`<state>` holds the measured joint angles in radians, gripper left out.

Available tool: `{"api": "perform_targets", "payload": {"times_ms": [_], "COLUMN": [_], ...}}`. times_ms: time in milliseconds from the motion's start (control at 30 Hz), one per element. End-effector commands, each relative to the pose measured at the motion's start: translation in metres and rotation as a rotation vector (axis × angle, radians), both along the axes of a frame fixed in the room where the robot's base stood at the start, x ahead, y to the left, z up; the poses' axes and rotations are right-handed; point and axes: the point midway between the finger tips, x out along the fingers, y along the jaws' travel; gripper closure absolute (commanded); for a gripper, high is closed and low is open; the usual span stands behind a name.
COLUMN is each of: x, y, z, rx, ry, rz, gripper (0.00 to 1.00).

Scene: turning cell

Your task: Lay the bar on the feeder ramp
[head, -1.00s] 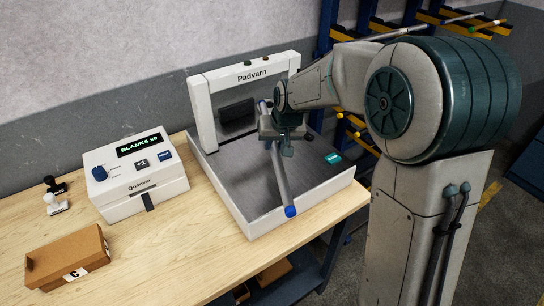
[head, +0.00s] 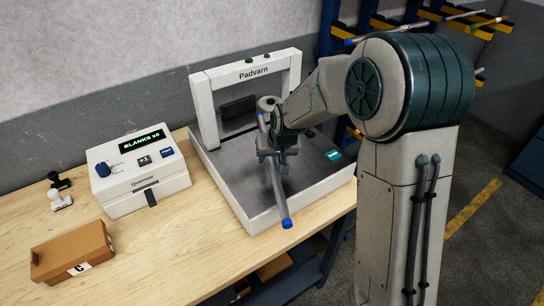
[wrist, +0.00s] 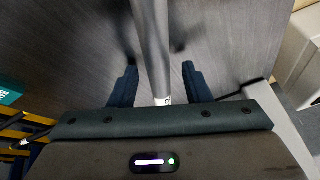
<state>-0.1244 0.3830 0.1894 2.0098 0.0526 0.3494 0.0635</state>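The bar (head: 280,205) is a long grey rod with blue ends. It slants over the grey metal bed (head: 229,174) of the white Padvarn unit, which looks like the feeder. Its near blue end reaches past the bed's front edge. I cannot tell whether the bar touches the bed. My gripper (head: 274,165) points down over the bar's middle. In the wrist view the bar (wrist: 154,50) runs between my two dark fingers (wrist: 160,80), with a visible gap on each side, so they look open around it. My gripper hides part of the bar in the head view.
The white Padvarn gate (head: 205,115) arches over the back of the bed. A white Quencar box (head: 140,175) with a display stands to the left. A brown carton (head: 72,253) lies at the front left. Bare wood lies between carton and unit.

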Motion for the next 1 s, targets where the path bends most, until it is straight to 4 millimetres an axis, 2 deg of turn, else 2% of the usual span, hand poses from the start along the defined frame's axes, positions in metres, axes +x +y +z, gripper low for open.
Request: {"api": "perform_targets", "payload": {"times_ms": [467,667,1000], "x": [-0.001,-0.011,-0.033], "y": [-0.002,-0.007,-0.019], "z": [0.005,0.031,0.088], "rx": [-0.001,-0.001,0.000], "ry": [0.000,-0.004,-0.003], "rz": [-0.003,-0.001,-0.002], "gripper": [0.56,0.56,0.56]}}
